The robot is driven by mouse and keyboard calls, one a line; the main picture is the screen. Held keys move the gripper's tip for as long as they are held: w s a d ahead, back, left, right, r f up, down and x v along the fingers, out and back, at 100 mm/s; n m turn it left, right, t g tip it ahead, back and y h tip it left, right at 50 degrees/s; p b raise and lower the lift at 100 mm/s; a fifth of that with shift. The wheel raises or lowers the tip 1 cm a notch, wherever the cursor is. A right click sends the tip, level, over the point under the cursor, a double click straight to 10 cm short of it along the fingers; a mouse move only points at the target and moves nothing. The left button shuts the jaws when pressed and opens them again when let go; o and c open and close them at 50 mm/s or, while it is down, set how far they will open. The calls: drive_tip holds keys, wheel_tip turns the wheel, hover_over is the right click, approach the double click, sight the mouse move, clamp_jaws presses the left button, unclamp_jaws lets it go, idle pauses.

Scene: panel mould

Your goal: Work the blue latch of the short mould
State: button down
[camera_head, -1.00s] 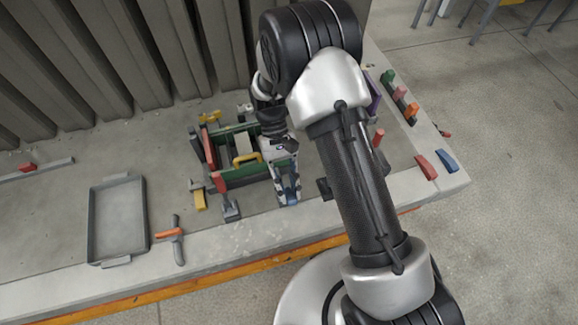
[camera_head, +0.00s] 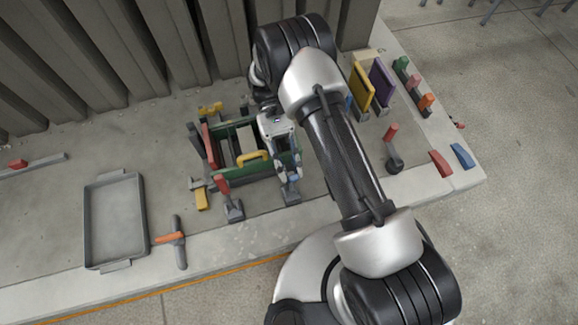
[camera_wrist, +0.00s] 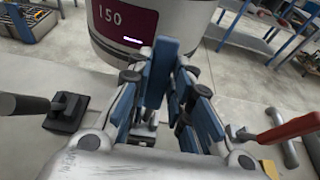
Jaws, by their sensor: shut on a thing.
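The short mould is a green-walled frame (camera_head: 230,174) with a yellow handle (camera_head: 250,157) on its near wall. Its blue latch (camera_head: 294,180) stands at the near right corner on a grey base (camera_head: 291,197). My gripper (camera_head: 288,176) is over this latch, shut on its blue handle. In the wrist view my gripper (camera_wrist: 165,105) has blue-padded fingers on both sides of a blue upright piece. The fingers partly hide the handle, so its exact tilt is hard to tell. The arm covers part of the mould's right side.
A grey tray (camera_head: 88,225) and an orange-handled tool (camera_head: 170,238) lie left. Another red-handled clamp (camera_head: 391,135) stands right. Yellow and purple panels (camera_head: 381,82) stand farther right.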

idle(0.3)
drive_tip(key=c, duration=1.4)
unclamp_jaws()
drive_tip(key=shift+c, duration=0.2)
wheel_tip(320, 180, up, 10)
drive_tip(key=shift+c, duration=0.6)
